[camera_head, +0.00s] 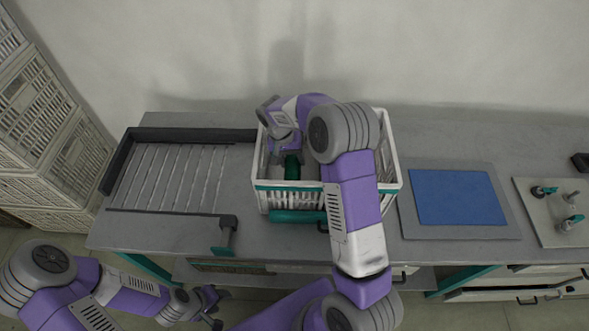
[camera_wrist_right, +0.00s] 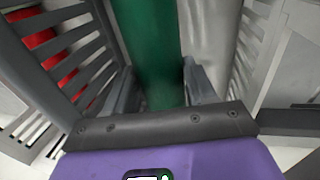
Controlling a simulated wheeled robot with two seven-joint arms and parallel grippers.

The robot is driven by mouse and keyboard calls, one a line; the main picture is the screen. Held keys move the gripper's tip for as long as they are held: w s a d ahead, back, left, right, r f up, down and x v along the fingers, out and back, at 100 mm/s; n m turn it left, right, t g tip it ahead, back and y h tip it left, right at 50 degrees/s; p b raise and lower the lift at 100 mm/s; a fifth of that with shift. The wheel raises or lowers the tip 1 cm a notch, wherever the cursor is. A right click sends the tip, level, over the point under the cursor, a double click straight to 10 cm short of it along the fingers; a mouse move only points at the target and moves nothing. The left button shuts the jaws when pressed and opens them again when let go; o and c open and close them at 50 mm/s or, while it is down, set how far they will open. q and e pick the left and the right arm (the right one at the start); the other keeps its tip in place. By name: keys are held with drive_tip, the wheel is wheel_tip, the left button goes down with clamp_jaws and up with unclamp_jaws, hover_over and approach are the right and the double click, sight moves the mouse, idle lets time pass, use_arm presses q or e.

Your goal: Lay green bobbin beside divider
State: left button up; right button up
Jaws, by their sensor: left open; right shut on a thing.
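A white slatted basket (camera_head: 391,150) with a teal band stands on the bench in the head view. My right gripper (camera_head: 291,155) reaches down into its left part and is shut on the green bobbin (camera_head: 292,168). In the right wrist view the green bobbin (camera_wrist_right: 153,45) lies between the fingers of the right gripper (camera_wrist_right: 160,85). A slatted grey panel (camera_wrist_right: 95,45) is left of it, possibly the divider; a red object (camera_wrist_right: 48,52) shows beyond. I cannot tell whether the bobbin touches the basket floor. My left gripper (camera_head: 212,306) is open and empty, low in front of the bench.
A roller tray (camera_head: 170,177) with a dark rim is left of the basket. A blue mat (camera_head: 455,197) and a plate with several pegs (camera_head: 545,225) are on the right. Stacked crates (camera_head: 50,140) stand at the far left. My right arm hides much of the basket's inside.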

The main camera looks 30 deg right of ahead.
drive_tip(key=x, duration=0.4)
drive_tip(key=shift+w+a+f+b, duration=0.1)
drive_tip(key=shift+w+a+b, duration=0.05)
drive_tip(key=shift+a+b, duration=0.25)
drive_tip(key=shift+w+f, duration=0.1)
drive_tip(key=shift+f, duration=0.15)
drive_tip(key=shift+f, duration=0.1)
drive_tip(key=o, duration=1.2)
